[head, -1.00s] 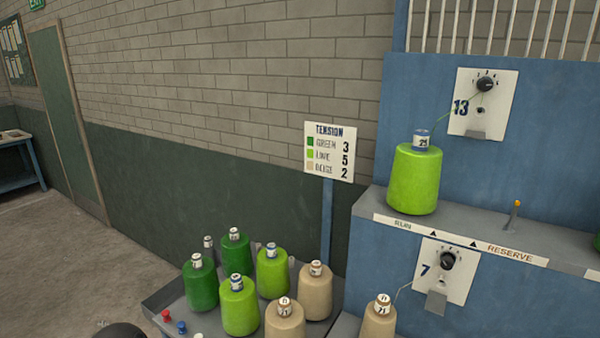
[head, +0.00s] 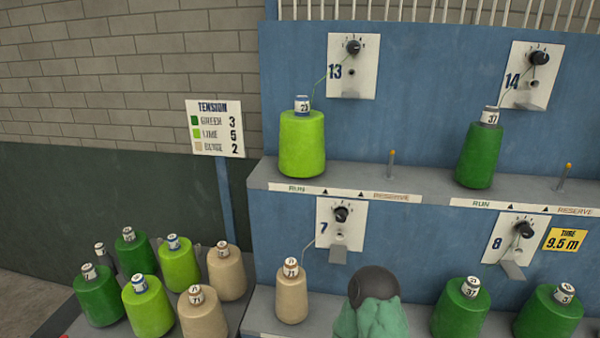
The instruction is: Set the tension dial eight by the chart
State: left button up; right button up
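The tension chart (head: 215,128) reads green 3, lime 5, beige 2. Dial eight (head: 525,230) is a black knob on a white plate (head: 508,250) marked 8, at the lower right of the blue machine; its setting is too small to read. Below it stand two dark green cones, one at left (head: 460,310) and one at right (head: 548,314). Neither of my grippers is in view.
A dark rounded shape above crumpled green cloth (head: 372,310), perhaps a person's head and shoulders, stands before the lower shelf. Dials 7 (head: 341,214), 13 (head: 353,47) and 14 (head: 539,58) are nearby. A yellow sign (head: 565,240) reads 9.5 m. Several cones crowd the lower left.

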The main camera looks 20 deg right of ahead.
aim_at(526, 231)
jog(key=z, duration=2.2)
